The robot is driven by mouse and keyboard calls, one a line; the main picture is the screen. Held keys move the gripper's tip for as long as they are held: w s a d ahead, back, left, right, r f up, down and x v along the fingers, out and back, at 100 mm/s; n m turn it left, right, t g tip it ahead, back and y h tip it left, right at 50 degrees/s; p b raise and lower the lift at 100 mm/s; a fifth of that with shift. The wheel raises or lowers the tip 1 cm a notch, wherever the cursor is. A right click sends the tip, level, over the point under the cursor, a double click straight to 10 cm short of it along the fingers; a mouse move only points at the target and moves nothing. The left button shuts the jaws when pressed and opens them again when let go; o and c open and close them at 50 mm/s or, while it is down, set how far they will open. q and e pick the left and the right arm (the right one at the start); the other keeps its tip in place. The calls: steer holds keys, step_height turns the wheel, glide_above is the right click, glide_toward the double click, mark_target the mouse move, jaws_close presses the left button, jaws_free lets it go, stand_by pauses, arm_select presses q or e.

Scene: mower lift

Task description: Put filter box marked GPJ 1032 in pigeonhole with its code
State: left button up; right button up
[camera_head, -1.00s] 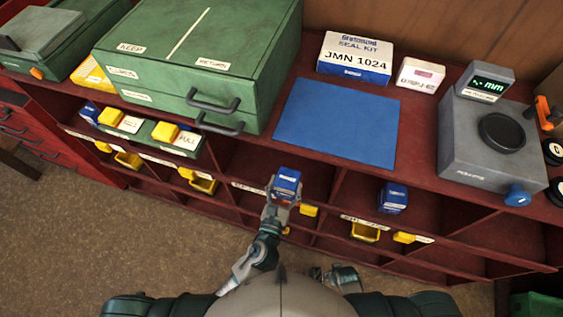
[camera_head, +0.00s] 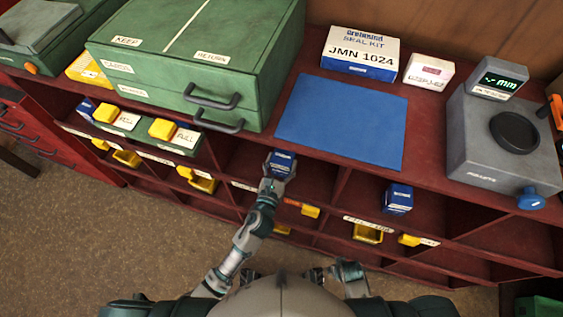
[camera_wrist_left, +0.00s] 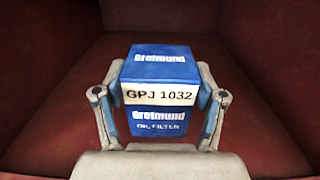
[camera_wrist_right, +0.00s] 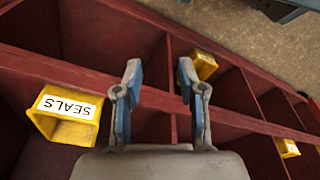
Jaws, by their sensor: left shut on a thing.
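The blue filter box (camera_wrist_left: 160,95) with the white label GPJ 1032 fills the middle of the left wrist view. My left gripper (camera_wrist_left: 160,108) is shut on it, one finger on each side. In the head view the box (camera_head: 282,163) is at the mouth of an upper dark red pigeonhole (camera_head: 318,180), held by my left gripper (camera_head: 274,180). Red walls surround the box in the left wrist view. I cannot tell whether it touches the floor. My right gripper (camera_wrist_right: 160,100) is open and empty, over the front of the shelving. The label under this pigeonhole is partly hidden by my arm.
Another blue box (camera_head: 398,198) stands in a pigeonhole to the right. Yellow bins (camera_head: 367,233) sit in the fronts, one marked SEALS (camera_wrist_right: 68,115). On top are a blue mat (camera_head: 342,120), a JMN 1024 seal kit box (camera_head: 360,52), a green case (camera_head: 195,60) and a grey gauge (camera_head: 505,140).

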arm_select(q)
steer(key=shift+a, duration=0.1)
steer(key=o, duration=1.5)
steer(key=shift+o, duration=0.2)
